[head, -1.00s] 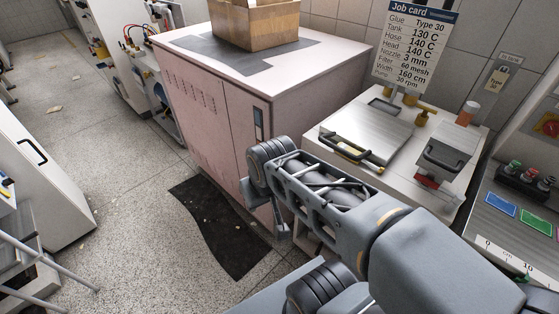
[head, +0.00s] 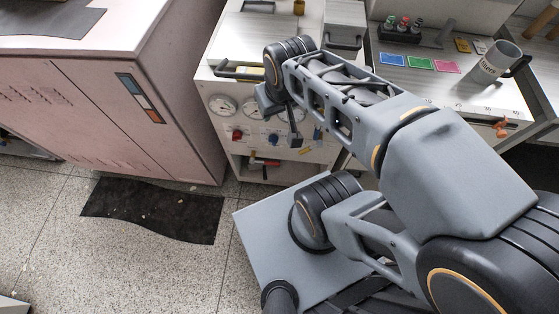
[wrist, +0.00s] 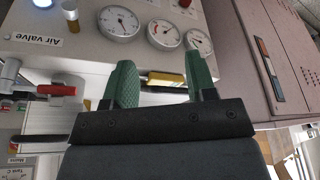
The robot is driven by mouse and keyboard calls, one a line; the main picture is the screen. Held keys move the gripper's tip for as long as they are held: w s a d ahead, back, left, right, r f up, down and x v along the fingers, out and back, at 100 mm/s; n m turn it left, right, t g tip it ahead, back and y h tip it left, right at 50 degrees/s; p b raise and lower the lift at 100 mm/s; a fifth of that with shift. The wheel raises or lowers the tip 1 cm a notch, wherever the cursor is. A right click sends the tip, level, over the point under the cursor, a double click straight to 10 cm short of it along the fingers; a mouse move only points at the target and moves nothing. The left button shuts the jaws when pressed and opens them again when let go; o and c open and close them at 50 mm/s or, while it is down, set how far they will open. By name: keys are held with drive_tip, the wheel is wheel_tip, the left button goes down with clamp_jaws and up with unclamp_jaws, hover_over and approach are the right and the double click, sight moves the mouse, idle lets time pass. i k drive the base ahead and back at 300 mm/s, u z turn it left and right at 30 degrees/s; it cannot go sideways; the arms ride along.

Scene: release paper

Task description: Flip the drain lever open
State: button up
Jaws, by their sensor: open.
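The front panel of the machine shows upside down in the wrist view. A lever with a red grip (wrist: 57,90) sticks out at its left, and a yellow part (wrist: 165,79) shows beyond my fingers. I cannot read a drain label, so I cannot tell which one is the drain lever. In the head view a red-handled lever (head: 262,162) sits low on the machine (head: 213,77), under the gauges. My gripper (wrist: 162,80) is open, with green pads apart and nothing held. It faces the panel; its distance to the yellow part is unclear. My arm hides part of the panel in the head view.
Round gauges (wrist: 120,24) and an "Air valve" label (wrist: 40,42) are on the panel. A pink cabinet (head: 130,90) stands left of the machine. A counter with colored cards (head: 420,64) and a grey cup (head: 492,62) is at right. Open floor lies at lower left.

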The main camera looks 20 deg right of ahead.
sight(253, 161)
drive_tip(key=u, duration=0.15)
drive_tip(key=k, duration=0.65)
drive_tip(key=u, duration=0.8)
drive_tip(key=k, duration=0.4)
drive_tip(key=u, duration=0.5)
